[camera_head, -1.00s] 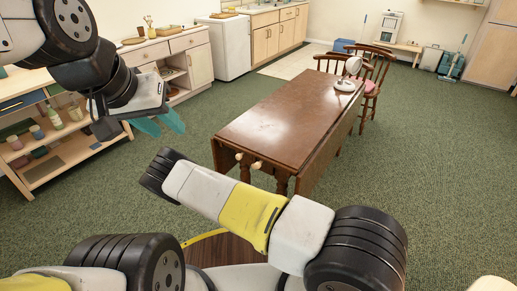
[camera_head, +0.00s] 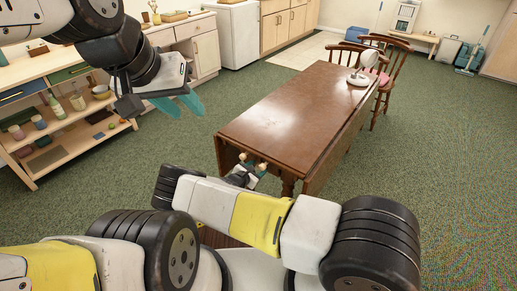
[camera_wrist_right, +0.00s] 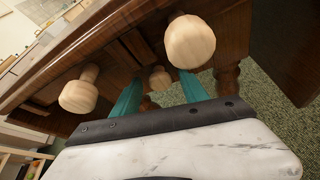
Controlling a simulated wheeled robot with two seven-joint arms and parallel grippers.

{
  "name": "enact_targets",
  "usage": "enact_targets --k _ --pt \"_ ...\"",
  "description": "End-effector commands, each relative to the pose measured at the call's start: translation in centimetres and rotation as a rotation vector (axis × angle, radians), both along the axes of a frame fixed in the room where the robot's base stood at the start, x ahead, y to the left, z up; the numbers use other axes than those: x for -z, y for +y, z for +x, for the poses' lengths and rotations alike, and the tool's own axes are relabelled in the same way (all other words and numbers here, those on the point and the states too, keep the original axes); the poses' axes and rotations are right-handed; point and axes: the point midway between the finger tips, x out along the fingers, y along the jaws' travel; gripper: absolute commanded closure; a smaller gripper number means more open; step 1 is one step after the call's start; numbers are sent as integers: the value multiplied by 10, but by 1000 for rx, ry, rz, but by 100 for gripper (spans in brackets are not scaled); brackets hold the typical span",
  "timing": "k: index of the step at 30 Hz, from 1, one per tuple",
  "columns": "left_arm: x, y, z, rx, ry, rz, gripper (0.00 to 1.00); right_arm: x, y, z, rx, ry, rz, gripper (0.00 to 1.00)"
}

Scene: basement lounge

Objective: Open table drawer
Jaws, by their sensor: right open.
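The brown wooden table (camera_head: 293,110) stands ahead, its near end facing me. Pale round wooden knobs (camera_head: 262,166) show on that end. In the right wrist view I see a left knob (camera_wrist_right: 78,92), a larger right knob (camera_wrist_right: 190,42) and a smaller, farther knob (camera_wrist_right: 159,79). My right gripper (camera_wrist_right: 160,78) is open, its teal fingers pointing at the table end. The smaller knob appears between them; I cannot tell whether they touch anything. The drawer front is partly hidden. My left gripper (camera_head: 178,104) is open and empty, away from the table at left.
A white lamp (camera_head: 360,76) stands on the table's far end. Wooden chairs (camera_head: 385,85) are behind it. An open shelf unit (camera_head: 62,155) with bottles and bowls stands at left. Green carpet (camera_head: 440,165) right of the table is clear.

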Motion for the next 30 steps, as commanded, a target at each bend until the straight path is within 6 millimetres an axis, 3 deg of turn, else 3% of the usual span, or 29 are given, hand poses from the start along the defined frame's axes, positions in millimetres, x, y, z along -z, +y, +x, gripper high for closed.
enact_targets --k 5,13,30 --pt "0 0 0 0 0 0 64 0 0 0 0 0 0 48" --pt "0 0 0 0 0 0 64 0 0 0 0 0 0 99" --pt "0 0 0 0 0 0 64 0 0 0 0 0 0 100"
